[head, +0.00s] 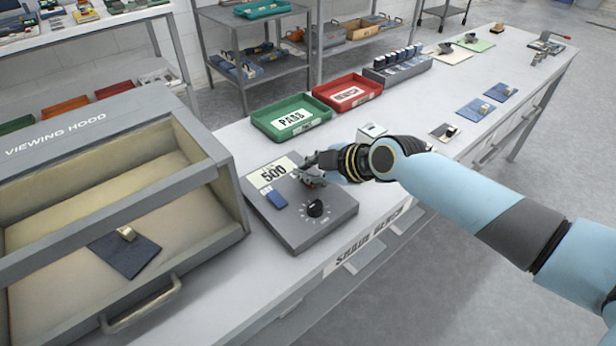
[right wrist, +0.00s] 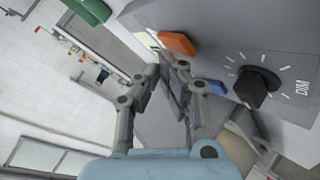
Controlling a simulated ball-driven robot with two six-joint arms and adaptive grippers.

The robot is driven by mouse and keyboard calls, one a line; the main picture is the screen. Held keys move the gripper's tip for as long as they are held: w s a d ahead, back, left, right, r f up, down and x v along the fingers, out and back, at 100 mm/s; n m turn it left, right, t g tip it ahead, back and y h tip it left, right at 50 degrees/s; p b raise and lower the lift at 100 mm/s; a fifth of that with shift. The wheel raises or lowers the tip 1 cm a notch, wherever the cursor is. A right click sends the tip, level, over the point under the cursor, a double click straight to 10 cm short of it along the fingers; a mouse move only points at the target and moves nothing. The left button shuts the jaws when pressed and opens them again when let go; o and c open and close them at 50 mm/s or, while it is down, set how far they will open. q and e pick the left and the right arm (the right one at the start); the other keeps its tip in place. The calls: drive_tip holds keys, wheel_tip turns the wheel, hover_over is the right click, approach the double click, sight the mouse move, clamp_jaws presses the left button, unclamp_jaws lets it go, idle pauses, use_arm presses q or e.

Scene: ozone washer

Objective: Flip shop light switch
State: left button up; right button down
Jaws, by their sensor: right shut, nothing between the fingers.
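A grey control box (head: 290,232) lies on the bench in the head view, with a "500" label, a blue rectangular piece (head: 276,200) and a black dial knob (head: 315,208). My right gripper (head: 312,177) is over the box's upper right part, shut and empty. In the right wrist view the gripper (right wrist: 171,62) shows close to an orange piece (right wrist: 178,43) on the grey box. The knob (right wrist: 257,87) and its "DIM" marking are to the right. I cannot tell which piece is the light switch or whether the fingertips touch the box. My left gripper is out of view.
A viewing hood (head: 200,230) stands left of the box. A green tray (head: 290,138) and a red tray (head: 345,106) are behind it. Blue pads (head: 478,109) with small parts lie farther along the bench. Open floor is at the right.

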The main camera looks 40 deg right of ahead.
drive_tip(key=shift+r, duration=0.15)
drive_tip(key=r+p, duration=0.2)
drive_tip(key=r, duration=0.1)
drive_tip(key=r+p, duration=0.2)
drive_tip(key=shift+s, duration=0.35)
idle(0.4)
